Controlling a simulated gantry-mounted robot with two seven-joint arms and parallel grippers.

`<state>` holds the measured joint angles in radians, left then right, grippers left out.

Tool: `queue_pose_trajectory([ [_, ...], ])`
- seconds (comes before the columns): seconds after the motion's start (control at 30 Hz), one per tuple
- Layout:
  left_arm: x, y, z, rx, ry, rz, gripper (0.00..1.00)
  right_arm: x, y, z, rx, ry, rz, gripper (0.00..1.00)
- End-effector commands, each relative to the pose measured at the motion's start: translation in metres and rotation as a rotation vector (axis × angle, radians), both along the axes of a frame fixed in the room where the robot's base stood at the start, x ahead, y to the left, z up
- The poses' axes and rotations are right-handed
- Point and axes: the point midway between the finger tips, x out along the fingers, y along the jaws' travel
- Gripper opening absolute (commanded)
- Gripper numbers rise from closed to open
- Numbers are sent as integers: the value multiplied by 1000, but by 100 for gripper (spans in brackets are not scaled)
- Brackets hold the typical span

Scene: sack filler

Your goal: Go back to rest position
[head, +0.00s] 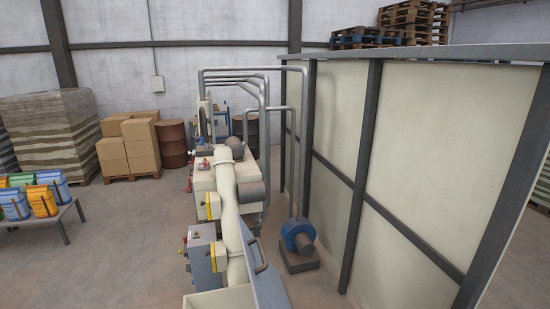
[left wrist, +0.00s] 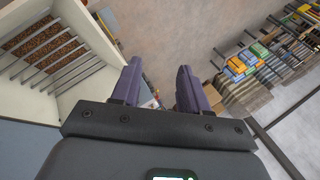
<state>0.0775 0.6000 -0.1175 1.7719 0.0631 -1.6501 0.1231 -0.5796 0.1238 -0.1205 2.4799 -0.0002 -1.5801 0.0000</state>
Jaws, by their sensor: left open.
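In the left wrist view my left gripper (left wrist: 160,67) has its two purple fingers spread apart. The cream hopper (left wrist: 88,22) is at the left of that view, with brown granules under a grate of bars. The gripper appears beside the hopper, and I see no contact between the fingers and it. In the head view the sack filling machine (head: 202,178) stands in the middle with its cream body and tube. Neither gripper shows in the head view.
A low table (head: 66,208) with coloured sacks stands at the left. Cardboard boxes (head: 140,143) and brown drums (head: 172,140) are behind. A tall cream panel wall (head: 420,150) closes off the right, with a blue blower (head: 298,236) at its foot. Floor (head: 110,255) left of the machine is clear.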

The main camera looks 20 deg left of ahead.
Motion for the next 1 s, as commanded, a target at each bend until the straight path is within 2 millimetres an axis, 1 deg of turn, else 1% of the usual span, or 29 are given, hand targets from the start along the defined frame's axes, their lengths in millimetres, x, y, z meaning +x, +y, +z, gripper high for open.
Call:
queue_pose_trajectory([
  [0.03,-23,-21,-10,-4,19,-72,44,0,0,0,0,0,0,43],
  [0.1,-52,-49,-16,-16,39,-165,44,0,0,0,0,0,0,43],
  [0.2,-88,-83,-19,-37,56,-278,44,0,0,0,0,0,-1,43],
  [0.3,-120,-111,-17,-61,70,-364,44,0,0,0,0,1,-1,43],
  [0.4,-147,-134,-12,-87,79,-438,44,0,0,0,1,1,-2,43],
  [0.6,-196,-174,5,-141,90,-560,44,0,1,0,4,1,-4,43],
  [0.8,-197,-204,-2,-276,42,-472,44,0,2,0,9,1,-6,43],
  [1.0,-198,-235,-4,-407,-2,-386,44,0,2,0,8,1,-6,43],
])
